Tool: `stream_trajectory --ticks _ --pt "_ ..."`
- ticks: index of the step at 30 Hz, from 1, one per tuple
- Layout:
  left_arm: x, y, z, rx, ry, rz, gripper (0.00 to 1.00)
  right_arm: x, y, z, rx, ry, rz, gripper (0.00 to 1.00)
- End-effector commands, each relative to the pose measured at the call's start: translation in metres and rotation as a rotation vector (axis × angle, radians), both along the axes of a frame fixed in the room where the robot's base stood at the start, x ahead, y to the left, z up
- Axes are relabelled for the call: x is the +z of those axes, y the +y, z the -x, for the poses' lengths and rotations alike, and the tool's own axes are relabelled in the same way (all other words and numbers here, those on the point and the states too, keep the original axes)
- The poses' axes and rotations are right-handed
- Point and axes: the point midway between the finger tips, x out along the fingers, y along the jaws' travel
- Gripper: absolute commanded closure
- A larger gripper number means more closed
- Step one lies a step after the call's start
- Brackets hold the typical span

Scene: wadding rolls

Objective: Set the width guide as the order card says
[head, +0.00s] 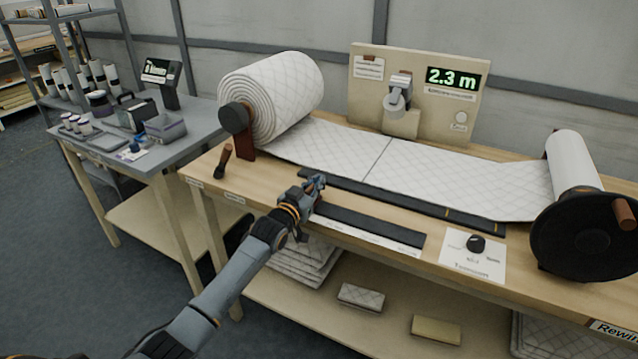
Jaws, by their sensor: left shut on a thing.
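My left gripper (316,184) reaches over the front of the wooden bench and is shut at the left end of the dark bars. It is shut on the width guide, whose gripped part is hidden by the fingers. A long dark bar (375,226) with a pale scale strip along its front edge runs right from the gripper. Behind it, a dark strip (410,200) with orange marks lies along the quilted wadding sheet (420,172). A small white card (369,67) is on the upright panel; its text is too small to read. My right gripper is out of view.
A wadding roll (290,90) stands at the left, with a dark-handled lever (226,155) nearby. The rewind roll and black crank wheel (575,235) are at the right. A panel display (453,78) reads 2.3 m. A black knob (475,244) sits on a white plate.

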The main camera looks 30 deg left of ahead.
Motion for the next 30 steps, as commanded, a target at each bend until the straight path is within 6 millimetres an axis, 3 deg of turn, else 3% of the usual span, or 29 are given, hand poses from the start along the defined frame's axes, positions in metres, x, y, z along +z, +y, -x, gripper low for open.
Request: stream_trajectory --ticks 5,6,9,21,26,30 --pt "0.001 0.004 0.000 0.007 0.000 -0.003 1.00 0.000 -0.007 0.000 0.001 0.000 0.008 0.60" --pt "0.001 0.005 0.000 0.007 0.000 -0.003 0.84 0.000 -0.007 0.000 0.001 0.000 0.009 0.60" --pt "0.001 0.004 0.000 0.006 0.000 -0.003 0.64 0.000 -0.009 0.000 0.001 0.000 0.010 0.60" --pt "0.000 0.002 0.005 0.003 0.000 -0.002 0.64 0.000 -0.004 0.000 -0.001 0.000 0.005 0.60" --pt "-0.001 0.003 0.027 0.004 0.002 -0.003 0.64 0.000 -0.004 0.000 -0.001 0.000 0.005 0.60" --pt "-0.001 0.005 0.058 0.004 0.003 -0.003 0.64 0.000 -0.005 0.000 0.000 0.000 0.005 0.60"
